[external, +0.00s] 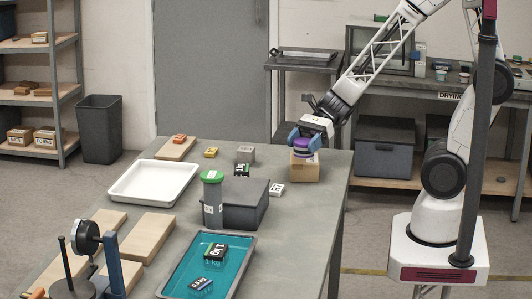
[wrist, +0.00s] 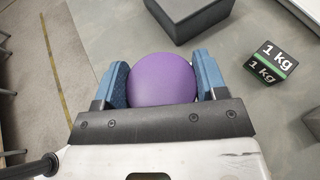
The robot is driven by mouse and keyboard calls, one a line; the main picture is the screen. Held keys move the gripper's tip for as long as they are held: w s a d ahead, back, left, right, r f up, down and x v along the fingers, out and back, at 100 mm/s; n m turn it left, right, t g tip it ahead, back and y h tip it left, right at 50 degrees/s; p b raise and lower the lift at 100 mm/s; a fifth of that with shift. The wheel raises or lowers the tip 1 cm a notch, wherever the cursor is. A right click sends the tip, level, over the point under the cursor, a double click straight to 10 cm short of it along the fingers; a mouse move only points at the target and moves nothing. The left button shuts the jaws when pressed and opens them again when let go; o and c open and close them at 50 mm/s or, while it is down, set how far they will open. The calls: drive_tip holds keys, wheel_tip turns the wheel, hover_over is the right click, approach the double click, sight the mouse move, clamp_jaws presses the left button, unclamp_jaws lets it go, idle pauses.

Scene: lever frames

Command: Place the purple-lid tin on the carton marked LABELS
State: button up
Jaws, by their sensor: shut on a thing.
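The purple-lid tin (external: 303,153) is between the blue fingers of my gripper (external: 304,143), at the top of a brown carton (external: 305,171) near the table's right edge. I cannot tell whether the tin touches the carton. No marking on the carton is readable. In the wrist view, the round purple lid (wrist: 163,80) fills the space between the two fingers of my gripper (wrist: 162,76), which is shut on the tin. The carton is hidden in that view.
A dark grey box (external: 240,207) and a green-lid canister (external: 212,196) stand left of the carton. Small blocks, including a 1 kg block (wrist: 271,62), lie nearby. A white tray (external: 153,184) and a teal-bottomed tray (external: 176,278) are farther left and in front.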

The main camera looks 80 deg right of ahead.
sight(304, 167)
drive_tip(key=w+d+r+m+t+h, duration=0.1)
drive_tip(key=d+r+m+t, duration=0.1)
drive_tip(key=d, duration=0.9)
drive_tip(key=shift+w+r, duration=0.25)
drive_tip(key=shift+r, duration=0.2)
drive_tip(key=shift+h, duration=0.3)
drive_tip(key=shift+f, duration=2.2)
drive_tip(key=shift+f, duration=1.8)
drive_tip(key=shift+f, duration=0.15)
drive_tip(key=o, duration=1)
drive_tip(key=shift+d+r, duration=0.15)
drive_tip(key=shift+r, duration=0.05)
